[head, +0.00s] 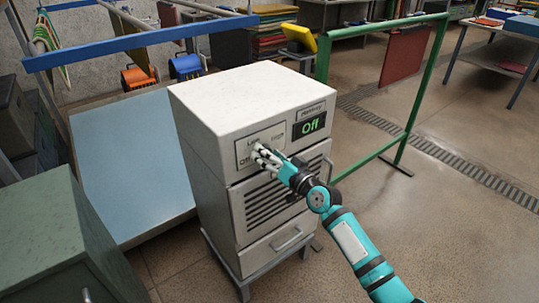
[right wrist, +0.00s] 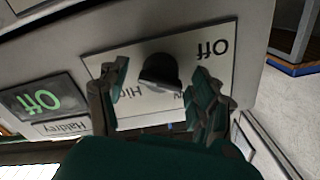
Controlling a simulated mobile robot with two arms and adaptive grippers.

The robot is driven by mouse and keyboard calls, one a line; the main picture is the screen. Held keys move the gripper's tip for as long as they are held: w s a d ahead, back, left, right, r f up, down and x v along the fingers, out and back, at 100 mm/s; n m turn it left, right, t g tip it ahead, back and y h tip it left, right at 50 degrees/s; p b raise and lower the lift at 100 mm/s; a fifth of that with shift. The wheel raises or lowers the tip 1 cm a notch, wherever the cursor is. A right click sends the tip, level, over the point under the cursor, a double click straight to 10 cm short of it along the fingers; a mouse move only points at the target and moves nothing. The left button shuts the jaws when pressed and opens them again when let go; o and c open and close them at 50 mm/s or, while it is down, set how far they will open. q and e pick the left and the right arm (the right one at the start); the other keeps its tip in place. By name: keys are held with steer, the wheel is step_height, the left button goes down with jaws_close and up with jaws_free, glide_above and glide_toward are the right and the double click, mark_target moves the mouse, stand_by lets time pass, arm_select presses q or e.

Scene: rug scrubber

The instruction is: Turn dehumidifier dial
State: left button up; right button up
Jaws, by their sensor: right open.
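The dehumidifier (head: 235,95) is a white box on a low grey stand, with a small display (head: 309,125) reading "Off" in green at its upper right front. Its dial (right wrist: 160,72) is a dark round knob on a light panel (right wrist: 215,75) marked with "Off" and other partly hidden words. My right gripper (head: 262,155) is at the dial panel in the head view and covers the dial there. In the right wrist view its open fingers (right wrist: 160,90) are on either side of the dial, with gaps visible. Whether a fingertip touches the panel is unclear. My left gripper is not in view.
A green frame with a red panel (head: 405,55) stands to the right. A blue sloped board (head: 130,160) lies left of the dehumidifier, and a green cabinet (head: 60,240) is at lower left.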

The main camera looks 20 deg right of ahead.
steer(key=c, duration=1.2)
